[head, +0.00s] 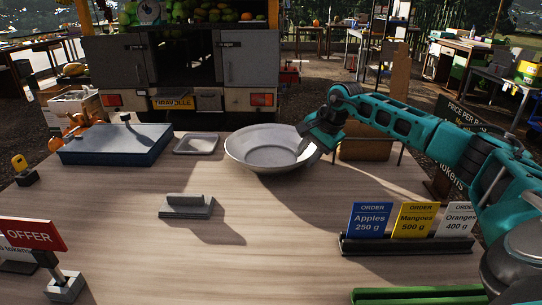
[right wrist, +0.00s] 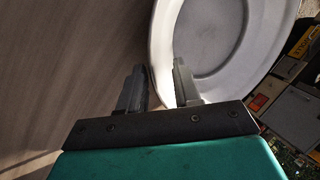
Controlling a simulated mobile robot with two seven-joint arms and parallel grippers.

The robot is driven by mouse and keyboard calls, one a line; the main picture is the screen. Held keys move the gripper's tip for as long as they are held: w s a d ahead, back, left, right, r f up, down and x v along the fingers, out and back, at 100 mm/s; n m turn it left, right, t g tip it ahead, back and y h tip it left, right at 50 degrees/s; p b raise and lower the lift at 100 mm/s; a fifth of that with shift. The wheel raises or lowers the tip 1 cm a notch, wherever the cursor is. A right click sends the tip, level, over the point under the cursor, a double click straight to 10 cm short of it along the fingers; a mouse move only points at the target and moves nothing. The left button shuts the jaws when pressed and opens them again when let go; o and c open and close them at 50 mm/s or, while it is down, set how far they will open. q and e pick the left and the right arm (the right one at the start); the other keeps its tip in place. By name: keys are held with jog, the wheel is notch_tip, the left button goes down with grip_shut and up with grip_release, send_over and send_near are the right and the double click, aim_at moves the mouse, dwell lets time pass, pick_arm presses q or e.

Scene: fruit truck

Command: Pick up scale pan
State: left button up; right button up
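The scale pan (head: 268,150) is a round, shallow, pale metal dish on the far part of the wooden table. My right gripper (head: 314,142) is at the pan's right rim in the head view. In the right wrist view the two fingers (right wrist: 160,88) are apart. The rim of the pan (right wrist: 160,50) runs between them, with one finger outside and the other over the inside. I cannot tell whether either finger touches the rim. My left gripper is in neither view.
A small metal tray (head: 196,144) and a blue-topped flat box (head: 116,144) lie left of the pan. A grey block with a handle (head: 187,206) is nearer. Order signs (head: 405,228) stand at right. A fruit truck (head: 185,70) stands behind.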

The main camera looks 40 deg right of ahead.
jog(key=shift+c, duration=0.4)
grip_shut()
jog(key=shift+r, duration=0.1)
dwell(0.8)
